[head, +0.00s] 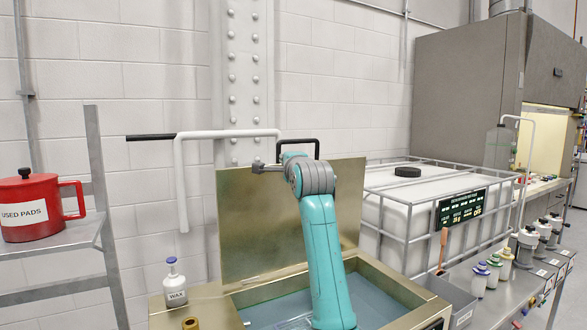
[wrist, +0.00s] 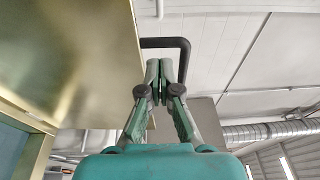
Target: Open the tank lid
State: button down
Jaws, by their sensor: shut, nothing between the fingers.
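The tank lid (head: 240,220) is a brassy metal panel standing upright at the back of the tank (head: 400,290), whose opening shows bluish liquid. A black bar handle (head: 297,141) shows at the lid's top edge. In the wrist view the lid (wrist: 85,60) fills the upper left, and the handle (wrist: 184,52) is close by the fingertips. My gripper (wrist: 159,65) is shut and empty, its fingertips together beside the lid. I cannot tell whether they touch the handle. In the head view my arm crosses in front of the tank and hides part of the lid and opening.
A white WAX bottle (head: 175,284) stands at the tank's left edge. A red USED PADS pot (head: 35,205) sits on a shelf at left. A caged white container (head: 400,215) stands close at right, with several bottles beyond. A white pipe (head: 180,190) is behind the lid.

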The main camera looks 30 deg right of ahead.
jog(key=s+a, duration=0.1)
jog(key=s, duration=0.7)
jog(key=shift+s+a+f, duration=0.15)
jog(key=shift+s+a, duration=0.1)
jog(key=shift+a, duration=0.15)
